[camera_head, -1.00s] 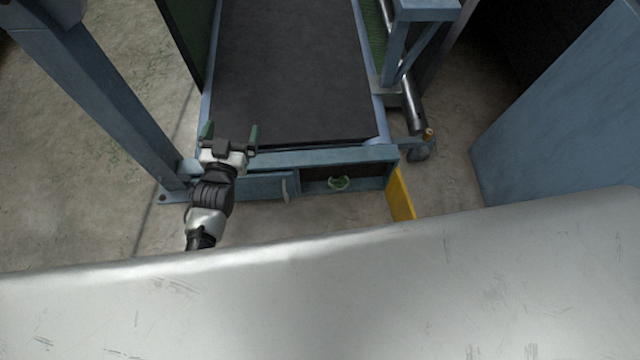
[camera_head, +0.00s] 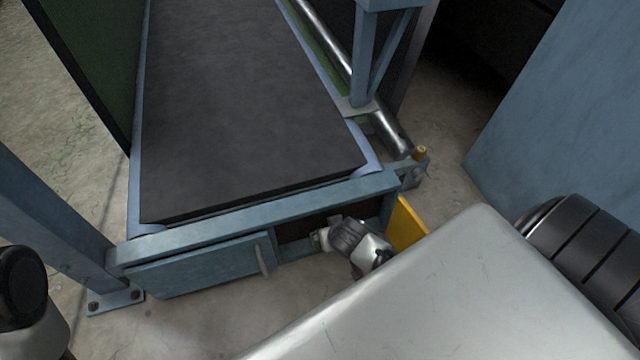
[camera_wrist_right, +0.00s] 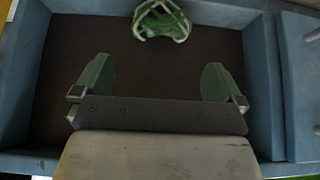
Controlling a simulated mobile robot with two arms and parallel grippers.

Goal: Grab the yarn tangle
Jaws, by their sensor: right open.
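The green yarn tangle (camera_wrist_right: 162,20) lies on the dark floor of an open blue compartment (camera_head: 300,226), at the top edge of the right wrist view. My right gripper (camera_wrist_right: 158,80) is open and empty, with its two green fingers spread wide. The tangle is beyond the fingertips, between their lines and apart from them. In the head view my right gripper (camera_head: 319,238) is at the opening of the compartment, its fingers hidden. The tangle is hidden in the head view. My left gripper is out of view.
A dark belt (camera_head: 250,110) in a blue frame lies above the compartment. A closed door with a handle (camera_head: 263,258) is beside the opening, and a yellow panel (camera_head: 405,226) is at its right end. Blue compartment walls (camera_wrist_right: 262,80) flank my right gripper.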

